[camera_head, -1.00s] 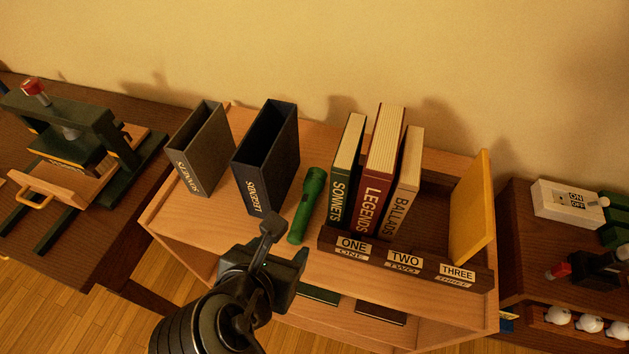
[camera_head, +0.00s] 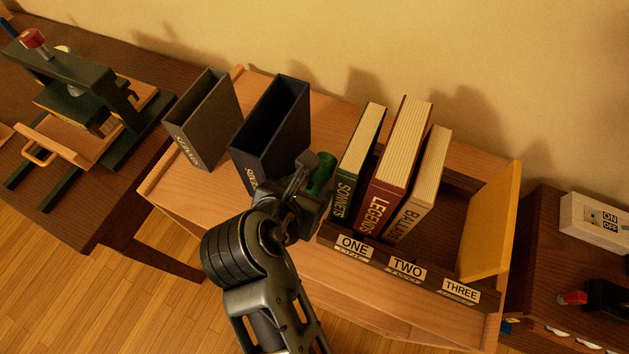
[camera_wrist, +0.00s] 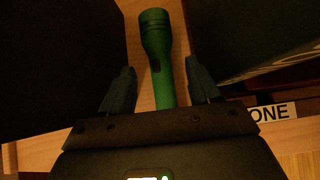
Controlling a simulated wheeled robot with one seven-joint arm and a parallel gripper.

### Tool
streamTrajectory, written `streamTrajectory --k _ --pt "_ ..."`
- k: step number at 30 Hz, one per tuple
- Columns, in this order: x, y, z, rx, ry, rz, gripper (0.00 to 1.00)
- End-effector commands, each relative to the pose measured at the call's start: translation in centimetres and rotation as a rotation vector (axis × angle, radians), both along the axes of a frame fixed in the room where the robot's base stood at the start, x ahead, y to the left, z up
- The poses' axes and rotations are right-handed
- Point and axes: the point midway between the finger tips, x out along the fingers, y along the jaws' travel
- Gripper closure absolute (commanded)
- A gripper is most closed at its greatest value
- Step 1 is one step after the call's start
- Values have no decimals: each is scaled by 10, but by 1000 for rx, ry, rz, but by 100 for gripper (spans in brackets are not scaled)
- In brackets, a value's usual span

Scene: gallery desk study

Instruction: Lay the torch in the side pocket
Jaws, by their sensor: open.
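The green torch (camera_head: 321,172) lies on the wooden desk top between the dark blue slipcase and the book SONNETS. My gripper (camera_head: 306,180) is over it and hides its lower part in the head view. In the wrist view my gripper (camera_wrist: 160,88) is open, with one finger on each side of the torch (camera_wrist: 158,55). The torch's head points away from the palm. Gaps show between the fingers and the torch, and the palm hides its near end. I cannot make out a side pocket in either view.
The dark blue slipcase (camera_head: 275,130) and a grey slipcase (camera_head: 205,118) stand left. SONNETS (camera_head: 357,160), LEGENDS (camera_head: 400,165) and BALLADS (camera_head: 420,180) stand upright right, in a rack labelled ONE, TWO, THREE (camera_head: 408,268). A yellow panel (camera_head: 490,220) stands at its right end. A press (camera_head: 75,85) is far left.

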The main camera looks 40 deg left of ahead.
Motion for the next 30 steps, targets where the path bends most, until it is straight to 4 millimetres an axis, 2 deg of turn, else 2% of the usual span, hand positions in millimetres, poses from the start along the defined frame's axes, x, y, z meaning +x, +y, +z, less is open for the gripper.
streamTrajectory --k 7,16,30 --pt "20 5 -24 -2 1 0 39" --pt "22 6 -26 0 0 0 40" --pt "22 6 -26 0 0 0 85"
